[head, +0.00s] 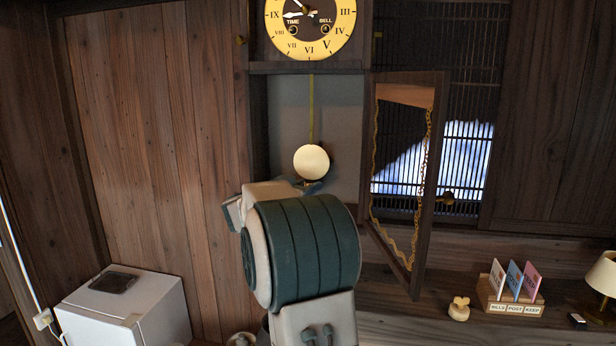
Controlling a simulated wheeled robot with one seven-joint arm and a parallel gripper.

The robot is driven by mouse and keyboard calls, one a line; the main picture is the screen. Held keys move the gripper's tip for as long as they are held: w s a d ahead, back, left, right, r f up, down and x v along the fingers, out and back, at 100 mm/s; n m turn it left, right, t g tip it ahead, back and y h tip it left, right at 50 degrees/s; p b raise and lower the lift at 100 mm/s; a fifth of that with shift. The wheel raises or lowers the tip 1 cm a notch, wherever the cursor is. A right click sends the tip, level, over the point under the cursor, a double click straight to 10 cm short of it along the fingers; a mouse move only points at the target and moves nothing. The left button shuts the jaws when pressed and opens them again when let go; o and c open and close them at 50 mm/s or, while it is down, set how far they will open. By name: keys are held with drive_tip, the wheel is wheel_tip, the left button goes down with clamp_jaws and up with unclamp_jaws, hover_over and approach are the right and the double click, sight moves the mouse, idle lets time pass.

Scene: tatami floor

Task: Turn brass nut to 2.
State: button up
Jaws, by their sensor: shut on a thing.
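A wall clock (310,18) with a yellow dial hangs at the top centre. Its pendulum rod (311,110) hangs down in the open case and ends in a pale round bob (311,162). The brass nut and any marks for 2 are hidden behind my arm, which fills the space below the bob. Only a small dark part of my gripper (313,186) shows, just under the bob's lower edge. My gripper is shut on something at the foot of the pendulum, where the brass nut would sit. The fingertips are not clearly visible.
The glazed case door (427,190) stands open to the right of my arm. A letter rack (510,302), a small pale ornament (459,309) and a lamp (604,274) stand on the ledge at right. A white box-like cabinet (128,308) stands at lower left.

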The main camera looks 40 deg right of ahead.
drive_tip(key=shift+f+m+g, duration=0.1)
drive_tip(key=shift+m+g, duration=0.2)
drive_tip(key=shift+g, duration=0.1)
drive_tip(key=o, duration=1)
drive_tip(key=shift+w, duration=0.1)
drive_tip(key=s+a+b, duration=0.1)
drive_tip(key=a, duration=0.3)
drive_tip(key=a+b, duration=0.1)
drive_tip(key=a, duration=0.4)
drive_tip(key=s+a+b, duration=0.1)
drive_tip(key=a, duration=0.3)
drive_tip(key=shift+s+a, duration=0.3)
